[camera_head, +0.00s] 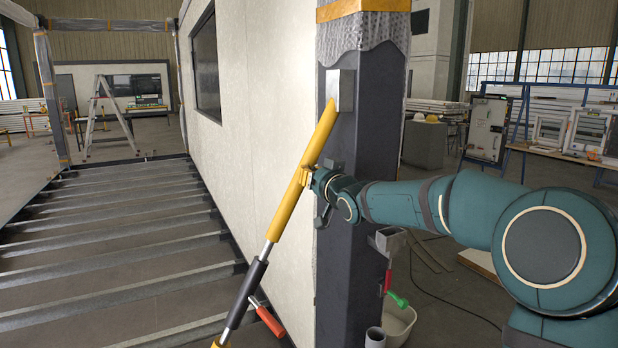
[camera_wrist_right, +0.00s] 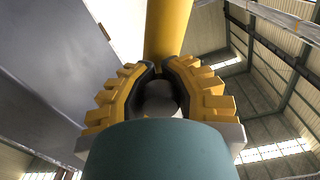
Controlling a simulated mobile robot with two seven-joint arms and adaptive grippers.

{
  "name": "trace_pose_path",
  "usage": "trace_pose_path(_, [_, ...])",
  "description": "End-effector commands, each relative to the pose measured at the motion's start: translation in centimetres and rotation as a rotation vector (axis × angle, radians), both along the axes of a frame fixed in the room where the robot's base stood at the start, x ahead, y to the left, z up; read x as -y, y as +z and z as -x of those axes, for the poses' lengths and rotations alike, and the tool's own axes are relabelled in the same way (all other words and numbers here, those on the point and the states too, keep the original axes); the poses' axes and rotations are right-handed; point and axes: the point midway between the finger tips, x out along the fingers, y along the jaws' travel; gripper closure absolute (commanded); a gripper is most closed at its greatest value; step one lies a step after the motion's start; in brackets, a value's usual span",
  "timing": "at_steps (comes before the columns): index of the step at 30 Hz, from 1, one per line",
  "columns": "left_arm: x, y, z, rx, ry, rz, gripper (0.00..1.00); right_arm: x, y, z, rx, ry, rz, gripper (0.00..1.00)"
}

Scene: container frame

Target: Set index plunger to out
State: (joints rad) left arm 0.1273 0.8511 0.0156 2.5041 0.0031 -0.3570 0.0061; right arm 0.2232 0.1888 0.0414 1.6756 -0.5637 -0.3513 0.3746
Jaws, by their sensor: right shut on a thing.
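A yellow brace tube (camera_head: 318,140) leans against the dark post (camera_head: 365,130) and ends at a metal bracket near the top. My right gripper (camera_head: 308,178) is at the middle of the tube, reaching in from the right. In the wrist view its yellow-padded fingers (camera_wrist_right: 160,80) are closed around a grey rounded piece (camera_wrist_right: 158,98), which looks like the index plunger's knob, in front of the yellow tube (camera_wrist_right: 168,30). The fingers hide most of it, so I cannot tell whether the plunger is in or out. My left gripper is not in view.
A red-handled lever (camera_head: 268,320) sits low on the brace. A metal box (camera_head: 388,241), a green-tipped handle (camera_head: 398,299) and a pale bucket (camera_head: 400,325) are at the post's lower right. A white wall panel (camera_head: 250,120) stands behind the brace.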

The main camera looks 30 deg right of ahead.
Motion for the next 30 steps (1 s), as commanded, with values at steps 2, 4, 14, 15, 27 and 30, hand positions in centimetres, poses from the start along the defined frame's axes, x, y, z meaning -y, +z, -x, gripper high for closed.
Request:
trace_pose_path(2, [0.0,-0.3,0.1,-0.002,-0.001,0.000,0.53,0.0,-0.6,0.4,-0.012,0.000,0.000,1.00])
trace_pose_path(4, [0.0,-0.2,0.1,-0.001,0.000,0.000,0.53,0.0,-0.6,0.3,-0.014,0.000,-0.001,1.00])
trace_pose_path(14, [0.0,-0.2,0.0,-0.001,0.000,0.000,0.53,0.0,-0.6,0.3,-0.015,0.000,-0.001,0.38])
trace_pose_path(15, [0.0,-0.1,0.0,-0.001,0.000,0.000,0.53,0.0,-0.6,0.3,-0.014,0.001,-0.001,0.38])
trace_pose_path(27, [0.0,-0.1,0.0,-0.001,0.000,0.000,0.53,0.0,-0.3,1.8,-0.010,0.000,-0.001,0.38])
trace_pose_path(30, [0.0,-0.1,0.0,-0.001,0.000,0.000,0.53,0.0,-0.3,3.6,-0.010,-0.001,-0.001,0.38])
